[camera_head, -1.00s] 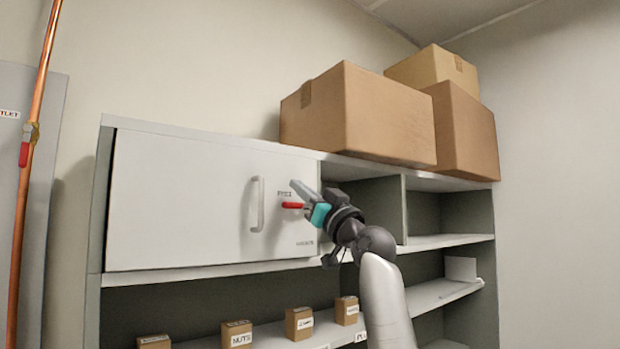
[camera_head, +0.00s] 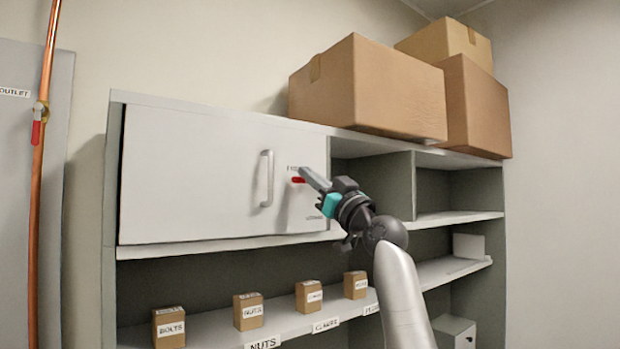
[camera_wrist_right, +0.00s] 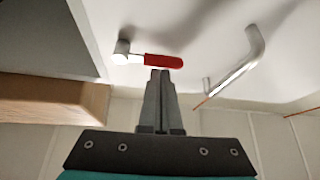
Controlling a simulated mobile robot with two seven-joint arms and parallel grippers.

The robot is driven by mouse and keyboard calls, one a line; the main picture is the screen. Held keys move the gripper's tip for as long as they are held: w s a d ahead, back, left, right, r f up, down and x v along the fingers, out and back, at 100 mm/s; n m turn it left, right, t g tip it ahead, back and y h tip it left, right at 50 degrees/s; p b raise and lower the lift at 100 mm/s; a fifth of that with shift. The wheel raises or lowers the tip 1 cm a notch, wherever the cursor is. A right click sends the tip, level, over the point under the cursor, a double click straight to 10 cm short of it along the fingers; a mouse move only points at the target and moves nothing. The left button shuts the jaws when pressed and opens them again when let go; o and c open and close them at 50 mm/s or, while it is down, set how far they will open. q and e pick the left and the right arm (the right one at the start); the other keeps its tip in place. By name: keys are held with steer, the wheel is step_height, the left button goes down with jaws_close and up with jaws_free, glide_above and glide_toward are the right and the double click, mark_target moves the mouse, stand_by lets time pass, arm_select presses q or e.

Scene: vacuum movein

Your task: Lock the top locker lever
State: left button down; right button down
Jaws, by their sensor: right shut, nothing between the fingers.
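The locker door (camera_head: 195,180) at the upper left of the shelf unit is closed. Its red lever (camera_head: 298,180) lies about level near the door's right edge, partly hidden by my right gripper. In the right wrist view the red lever (camera_wrist_right: 165,61) extends sideways from a pale pivot (camera_wrist_right: 122,52). My right gripper (camera_head: 304,170) is shut and empty, its fingertips close against the lever. In the wrist view the fingertips (camera_wrist_right: 160,72) meet the lever's edge near its middle; whether they touch cannot be told. My left gripper is not in view.
A door handle (camera_head: 267,178) stands out left of the lever. Large cardboard boxes (camera_head: 370,90) sit on top of the unit. Small labelled boxes (camera_head: 248,311) line the shelf below. A copper pipe (camera_head: 36,190) runs up the left wall. Open compartments (camera_head: 440,190) lie to the right.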

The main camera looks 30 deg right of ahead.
steer(key=shift+f+n+g+y+b, duration=0.2)
steer(key=shift+n+y+b, duration=0.15)
steer(key=shift+n+y, duration=0.5)
steer(key=shift+f+n+g+y+b, duration=0.1)
steer(key=shift+n+g+y+b, duration=0.15)
steer(key=shift+n+y, duration=0.6)
